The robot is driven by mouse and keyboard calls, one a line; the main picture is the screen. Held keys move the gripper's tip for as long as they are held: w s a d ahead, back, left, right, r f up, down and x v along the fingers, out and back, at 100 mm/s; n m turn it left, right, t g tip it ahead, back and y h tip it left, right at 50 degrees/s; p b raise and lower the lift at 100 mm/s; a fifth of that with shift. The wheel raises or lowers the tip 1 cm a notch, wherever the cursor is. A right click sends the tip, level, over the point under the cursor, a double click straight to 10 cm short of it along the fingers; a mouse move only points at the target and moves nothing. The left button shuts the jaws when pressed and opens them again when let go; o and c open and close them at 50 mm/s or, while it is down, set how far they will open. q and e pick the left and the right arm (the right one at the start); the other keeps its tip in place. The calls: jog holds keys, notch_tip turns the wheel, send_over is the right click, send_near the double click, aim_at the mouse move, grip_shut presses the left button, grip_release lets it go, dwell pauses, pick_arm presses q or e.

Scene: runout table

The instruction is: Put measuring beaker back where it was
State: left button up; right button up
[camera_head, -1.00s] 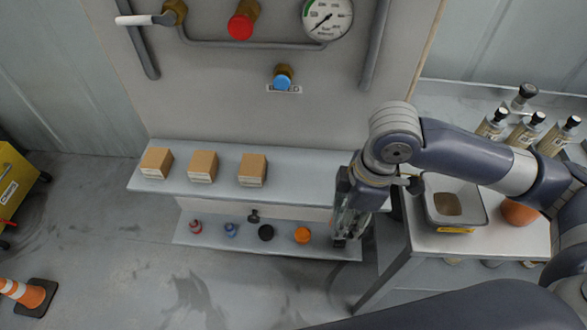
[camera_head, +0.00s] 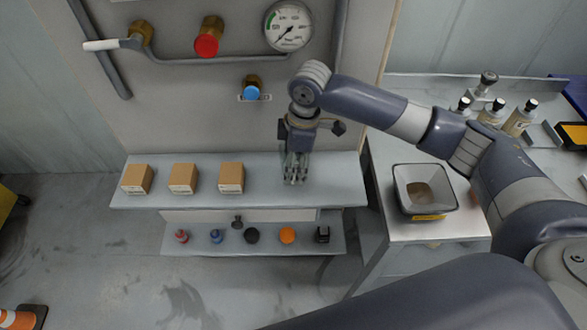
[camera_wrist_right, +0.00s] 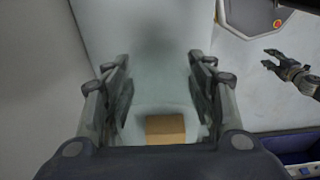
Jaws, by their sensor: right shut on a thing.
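My right gripper (camera_head: 297,178) is shut on the measuring beaker, a clear vessel that is hard to make out. It points down at the right part of the upper grey shelf (camera_head: 270,197), right of the cardboard boxes. I cannot tell whether the beaker touches the shelf. In the right wrist view the beaker (camera_wrist_right: 158,85) is a faint see-through shape between the fingers, with a cardboard box (camera_wrist_right: 165,129) showing at its lower edge. My left gripper (camera_wrist_right: 271,58) shows at the right of that view, open and empty.
Three boxes (camera_head: 183,178) stand on the upper shelf. The lower shelf (camera_head: 270,247) holds several small items, including an orange one (camera_head: 287,235) and a black one (camera_head: 322,234). A square bowl (camera_head: 425,190) stands on the table at right, with bottles (camera_head: 492,111) behind.

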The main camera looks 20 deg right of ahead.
aim_at(294, 173)
notch_tip(294, 173, down, 3)
jog(key=shift+p, duration=0.65)
jog(key=shift+f, duration=0.3)
jog(key=shift+f, duration=0.1)
jog(key=o, duration=1)
jog(key=shift+o, duration=0.2)
notch_tip(294, 173, up, 12)
jog(key=d+b, duration=0.1)
jog(key=b, duration=0.1)
jog(key=shift+s+d+b, duration=0.2)
jog(key=shift+b, duration=0.2)
